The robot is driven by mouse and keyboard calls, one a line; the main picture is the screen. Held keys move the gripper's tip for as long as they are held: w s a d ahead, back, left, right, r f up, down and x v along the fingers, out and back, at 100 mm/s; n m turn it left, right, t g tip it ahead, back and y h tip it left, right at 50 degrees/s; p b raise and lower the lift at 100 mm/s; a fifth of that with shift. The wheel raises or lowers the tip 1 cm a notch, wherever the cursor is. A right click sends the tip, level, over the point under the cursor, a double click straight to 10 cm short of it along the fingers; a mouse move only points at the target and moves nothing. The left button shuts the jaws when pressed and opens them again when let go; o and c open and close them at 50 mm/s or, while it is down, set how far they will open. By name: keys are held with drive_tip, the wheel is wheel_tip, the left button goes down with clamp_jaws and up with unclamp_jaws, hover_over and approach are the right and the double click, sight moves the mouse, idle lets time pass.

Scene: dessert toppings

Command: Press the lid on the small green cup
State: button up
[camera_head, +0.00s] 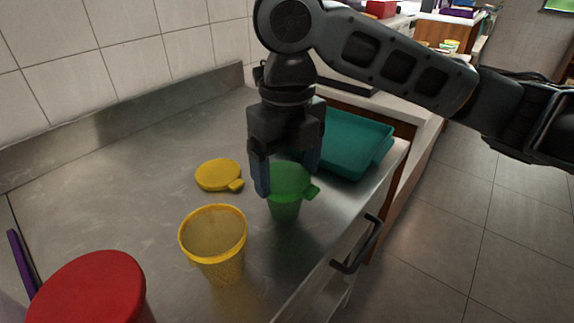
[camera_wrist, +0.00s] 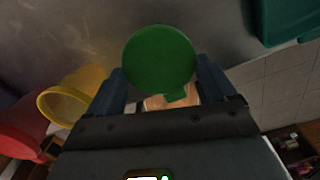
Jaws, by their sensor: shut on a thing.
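The small green cup (camera_head: 285,211) stands upright on the metal counter in the head view. The green lid (camera_head: 290,181) is at the top of the cup, its tab pointing right; I cannot tell whether it is seated on the rim. My gripper (camera_head: 288,178) points down with its blue fingers on either side of the lid, shut on it. In the wrist view the round green lid (camera_wrist: 159,58) is between the two fingers and hides the cup below.
An open yellow cup (camera_head: 214,247) stands in front and to the left, with a yellow lid (camera_head: 219,175) lying flat behind it. A red-lidded container (camera_head: 88,288) is at the near left. A teal tray (camera_head: 357,146) is at the right behind my gripper. The counter's left-back area is clear.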

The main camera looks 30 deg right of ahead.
idle(0.4)
drive_tip(key=o, duration=0.8)
drive_tip(key=shift+f, duration=0.1)
drive_tip(key=shift+r+p, duration=2.35)
drive_tip(key=shift+r, duration=0.7)
clamp_jaws()
drive_tip(key=shift+w, duration=0.1)
